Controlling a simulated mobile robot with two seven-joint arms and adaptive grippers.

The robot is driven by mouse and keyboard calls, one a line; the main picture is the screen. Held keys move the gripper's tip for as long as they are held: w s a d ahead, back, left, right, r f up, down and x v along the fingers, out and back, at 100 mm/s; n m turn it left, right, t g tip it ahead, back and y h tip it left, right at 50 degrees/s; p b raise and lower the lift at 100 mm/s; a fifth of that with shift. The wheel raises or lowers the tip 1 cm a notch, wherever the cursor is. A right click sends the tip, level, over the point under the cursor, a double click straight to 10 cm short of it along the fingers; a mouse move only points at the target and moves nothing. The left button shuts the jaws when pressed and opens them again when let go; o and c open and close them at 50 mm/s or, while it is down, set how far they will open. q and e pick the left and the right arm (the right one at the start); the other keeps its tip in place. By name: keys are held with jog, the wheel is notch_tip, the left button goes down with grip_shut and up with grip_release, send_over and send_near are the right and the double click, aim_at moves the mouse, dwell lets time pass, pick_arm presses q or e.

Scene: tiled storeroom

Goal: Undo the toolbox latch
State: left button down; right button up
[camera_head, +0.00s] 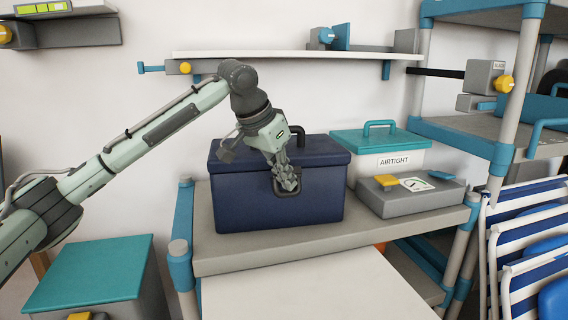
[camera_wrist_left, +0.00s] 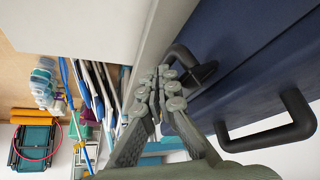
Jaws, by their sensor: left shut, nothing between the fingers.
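The dark blue toolbox (camera_head: 239,203) stands on the grey shelf with its lid down. Its dark carry handle shows on top in the head view, and in the left wrist view the handle (camera_wrist_left: 270,136) is at the lower right. The dark loop-shaped latch (camera_wrist_left: 205,72) is on the toolbox front. My left gripper (camera_head: 288,180) is in front of that latch, fingers shut with nothing between them. In the left wrist view the fingertips (camera_wrist_left: 164,82) are right beside the latch loop; I cannot tell if they touch it. My right gripper is not in view.
A white box with teal lid (camera_head: 375,140) marked AIRTIGHT and a grey gauge unit (camera_head: 408,198) stand right of the toolbox. A wall shelf (camera_head: 290,54) runs above. Blue-framed racks (camera_head: 505,150) and folded chairs (camera_head: 520,235) are at right. A teal-lidded bin (camera_head: 90,275) is lower left.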

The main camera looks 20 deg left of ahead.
pick_arm(q)
jog(key=r, duration=0.1)
jog(key=s+d+r, duration=0.1)
jog(key=r, duration=0.1)
jog(key=s+r, duration=0.1)
jog(key=r, duration=0.1)
jog(key=shift+d+r, duration=0.1)
jog(key=shift+d, duration=0.05)
dwell(0.6)
